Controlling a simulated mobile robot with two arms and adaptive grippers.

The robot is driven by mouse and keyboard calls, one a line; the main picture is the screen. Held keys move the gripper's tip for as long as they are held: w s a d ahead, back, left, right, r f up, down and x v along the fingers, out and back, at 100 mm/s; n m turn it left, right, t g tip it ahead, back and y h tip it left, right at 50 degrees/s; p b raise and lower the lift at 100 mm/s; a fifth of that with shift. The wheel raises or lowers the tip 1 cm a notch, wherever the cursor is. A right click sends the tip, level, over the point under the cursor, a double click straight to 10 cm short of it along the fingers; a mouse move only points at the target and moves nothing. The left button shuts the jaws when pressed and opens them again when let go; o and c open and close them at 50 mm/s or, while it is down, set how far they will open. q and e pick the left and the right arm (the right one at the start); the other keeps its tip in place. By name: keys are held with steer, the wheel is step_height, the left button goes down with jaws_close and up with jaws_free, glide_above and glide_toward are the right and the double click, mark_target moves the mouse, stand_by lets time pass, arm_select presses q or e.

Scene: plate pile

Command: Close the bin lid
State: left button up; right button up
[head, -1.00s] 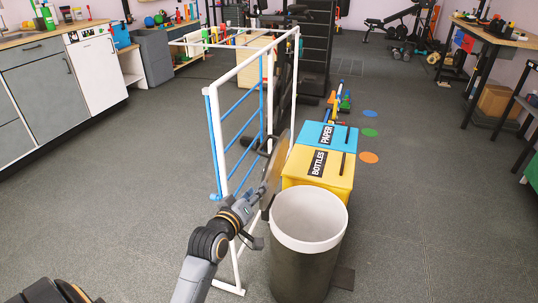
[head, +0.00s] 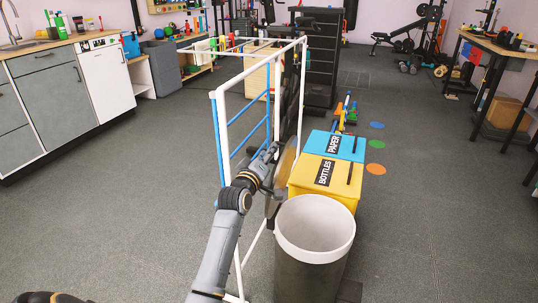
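The bin (head: 312,262) stands upright in front, a dark round can with a broad white rim. Its top is open and the inside looks empty. A round brownish disc (head: 288,167), which looks like the lid, stands up nearly edge-on behind the bin's left rim, beside the yellow box. My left arm reaches forward along the bin's left side. My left gripper (head: 269,160) is at the left side of the disc, near its upper part. Its fingers are small and partly hidden, so I cannot tell contact or opening. My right gripper is out of view.
A yellow BOTTLES box (head: 325,180) and a blue PAPER box (head: 336,145) stand behind the bin. A white and blue rack (head: 222,140) stands close on the left. Open floor lies to the right, with coloured discs (head: 376,170) on it.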

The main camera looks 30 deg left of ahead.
arm_select(q)
steer(key=shift+x, duration=0.8)
jaws_close()
steer(key=shift+d, duration=0.15)
